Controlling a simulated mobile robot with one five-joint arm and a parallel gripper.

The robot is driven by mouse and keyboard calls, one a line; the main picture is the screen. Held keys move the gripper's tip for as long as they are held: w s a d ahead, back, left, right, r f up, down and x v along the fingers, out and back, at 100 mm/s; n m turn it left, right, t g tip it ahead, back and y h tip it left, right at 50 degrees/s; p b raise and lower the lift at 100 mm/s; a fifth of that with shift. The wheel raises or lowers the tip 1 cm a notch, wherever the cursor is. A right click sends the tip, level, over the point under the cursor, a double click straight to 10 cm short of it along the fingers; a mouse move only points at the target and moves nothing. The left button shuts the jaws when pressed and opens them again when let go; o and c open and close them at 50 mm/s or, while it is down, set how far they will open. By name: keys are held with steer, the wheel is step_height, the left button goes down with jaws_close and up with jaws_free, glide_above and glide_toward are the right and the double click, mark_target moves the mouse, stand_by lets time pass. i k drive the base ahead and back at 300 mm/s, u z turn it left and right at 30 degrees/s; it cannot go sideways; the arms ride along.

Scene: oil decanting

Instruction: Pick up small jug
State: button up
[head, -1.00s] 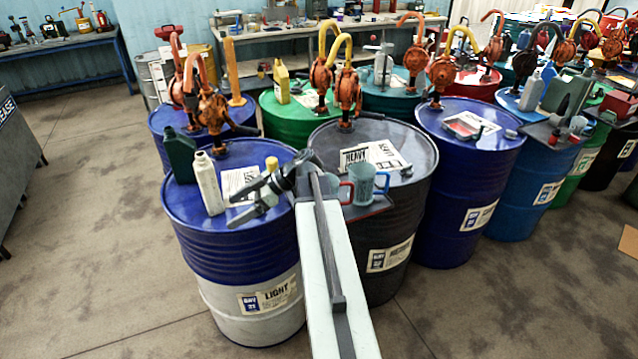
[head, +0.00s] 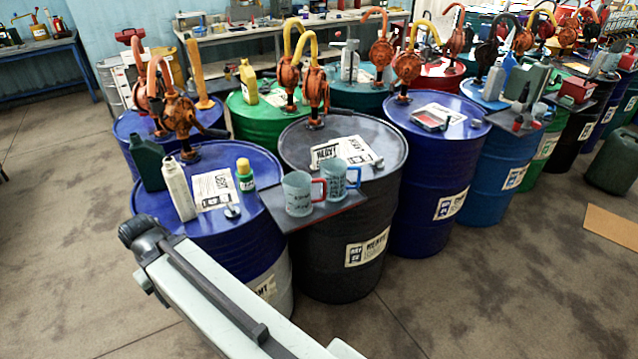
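Two translucent jugs stand upright side by side on a dark tray (head: 345,207) at the front edge of the black drum. The left jug (head: 298,194) has a red handle, and the right jug (head: 334,178) has a blue handle. They look similar in size, so I cannot tell for sure which is the small one. My arm crosses the lower left of the view and ends in a dark joint, left of and apart from the jugs. My gripper's fingers do not show.
The blue drum (head: 215,232) carries a green bottle (head: 148,163), a white bottle (head: 178,190), a yellow-capped bottle (head: 245,175) and a hand pump (head: 182,120). The black drum (head: 325,250) bears papers (head: 340,150). More drums with pumps stand behind and right. The floor in front is clear.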

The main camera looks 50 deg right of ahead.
mark_target(334, 170)
steer(key=k, duration=1)
steer(key=u, duration=1.1)
steer(key=i, duration=0.85)
steer(key=z, duration=2.95)
steer(key=i, duration=0.55)
steer(key=u, duration=0.15)
